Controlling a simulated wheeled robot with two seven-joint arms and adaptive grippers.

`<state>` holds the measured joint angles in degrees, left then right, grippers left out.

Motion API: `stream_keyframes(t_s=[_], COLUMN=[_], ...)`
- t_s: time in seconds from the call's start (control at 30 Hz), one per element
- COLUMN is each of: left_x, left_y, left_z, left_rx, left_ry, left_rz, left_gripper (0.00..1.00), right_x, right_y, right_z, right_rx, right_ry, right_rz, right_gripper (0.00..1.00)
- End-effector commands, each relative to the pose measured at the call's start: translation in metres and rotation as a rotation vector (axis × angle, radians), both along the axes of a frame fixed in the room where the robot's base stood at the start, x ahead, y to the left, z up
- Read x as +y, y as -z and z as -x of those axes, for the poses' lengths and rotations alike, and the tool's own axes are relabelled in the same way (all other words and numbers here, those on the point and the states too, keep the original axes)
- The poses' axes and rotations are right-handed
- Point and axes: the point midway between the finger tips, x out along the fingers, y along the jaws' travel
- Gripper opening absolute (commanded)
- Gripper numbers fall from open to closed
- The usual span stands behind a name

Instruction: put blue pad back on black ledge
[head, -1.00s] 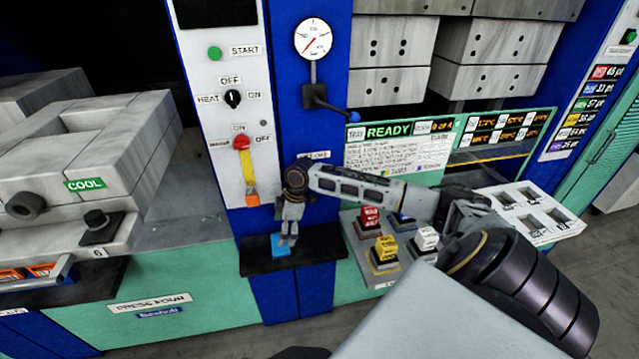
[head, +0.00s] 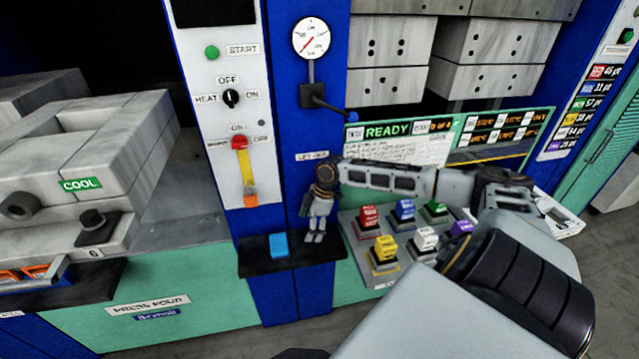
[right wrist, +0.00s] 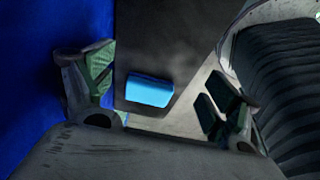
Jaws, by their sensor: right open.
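The blue pad (head: 278,245) lies flat on the black ledge (head: 255,265), left of the ledge's middle. Nothing holds it. My right gripper (head: 315,237) points down over the right end of the ledge, to the right of the pad and apart from it. In the right wrist view the gripper (right wrist: 155,100) is open, with its two fingers wide apart and empty. The blue pad (right wrist: 149,90) shows beyond the fingers on the dark ledge (right wrist: 140,60). My left gripper is not in view.
Several coloured blocks (head: 385,248) stand on a grey board right of the ledge. A blue column (head: 300,190) rises behind the ledge. A lever with a blue knob (head: 352,117) sticks out above my right arm. A press marked COOL (head: 82,184) stands at the left.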

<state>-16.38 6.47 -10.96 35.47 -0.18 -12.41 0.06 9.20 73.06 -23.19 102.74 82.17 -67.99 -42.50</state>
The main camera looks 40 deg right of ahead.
Motion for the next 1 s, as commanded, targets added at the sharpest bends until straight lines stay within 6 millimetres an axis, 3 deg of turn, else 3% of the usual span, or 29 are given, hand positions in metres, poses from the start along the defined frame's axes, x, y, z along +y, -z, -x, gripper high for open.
stream_keyframes(t_s=[0.4, 1.0], left_x=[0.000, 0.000], left_y=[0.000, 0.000], left_z=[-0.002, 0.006], left_rx=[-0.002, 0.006], left_ry=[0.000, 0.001], left_rz=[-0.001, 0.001], left_gripper=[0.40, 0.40], right_x=[-0.023, -0.026], right_y=[0.000, 0.000], right_z=[0.014, 0.016], right_rx=[0.001, 0.000], right_ry=[-0.001, -0.001], right_rz=[0.002, 0.001], right_gripper=[0.88, 0.88])
